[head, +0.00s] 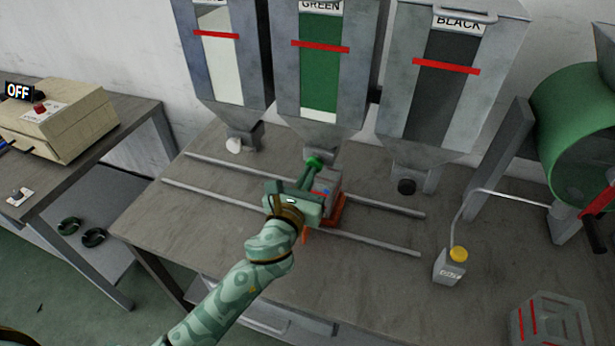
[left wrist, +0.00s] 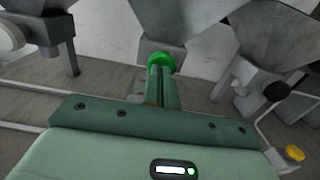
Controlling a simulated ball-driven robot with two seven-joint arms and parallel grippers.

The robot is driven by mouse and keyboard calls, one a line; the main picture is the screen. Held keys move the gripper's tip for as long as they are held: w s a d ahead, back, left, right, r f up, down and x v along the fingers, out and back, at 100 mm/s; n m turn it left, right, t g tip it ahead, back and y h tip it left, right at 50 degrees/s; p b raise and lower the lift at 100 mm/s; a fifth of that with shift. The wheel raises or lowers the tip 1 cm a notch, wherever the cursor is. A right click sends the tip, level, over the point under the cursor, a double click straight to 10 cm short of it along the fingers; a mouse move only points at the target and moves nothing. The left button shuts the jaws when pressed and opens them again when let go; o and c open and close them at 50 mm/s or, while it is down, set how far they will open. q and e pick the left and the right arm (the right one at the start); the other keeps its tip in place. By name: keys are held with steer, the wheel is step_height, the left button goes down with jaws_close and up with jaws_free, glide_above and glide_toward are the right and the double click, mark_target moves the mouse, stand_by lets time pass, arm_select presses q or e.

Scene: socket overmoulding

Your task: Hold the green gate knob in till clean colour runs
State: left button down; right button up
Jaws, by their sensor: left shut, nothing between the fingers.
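The green gate knob (head: 314,162) sits at the bottom of the green hopper (head: 318,80), whose window shows green. My left gripper (head: 309,172) is shut, with its fingertips at the knob; I cannot tell how far in the knob is. In the left wrist view the knob (left wrist: 161,62) is straight ahead of the closed fingers (left wrist: 162,75), touching or nearly so. A grey box on an orange-red base (head: 337,205) stands under the hopper, partly hidden by my gripper. Any flow of colour is hidden. My right gripper is not in view.
A hopper with a white knob (head: 234,145) stands left and the black hopper with a black knob (head: 407,187) right. Two rails (head: 390,246) cross the table.

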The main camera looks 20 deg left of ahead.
arm_select(q)
steer(key=shift+w+r+p, duration=0.15)
steer(key=shift+w+p, duration=0.15)
steer(key=shift+w, duration=0.6)
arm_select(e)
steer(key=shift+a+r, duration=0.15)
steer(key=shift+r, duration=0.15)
arm_select(q)
steer(key=shift+w+r, duration=0.1)
steer(key=shift+r, duration=0.15)
stand_by(1.8)
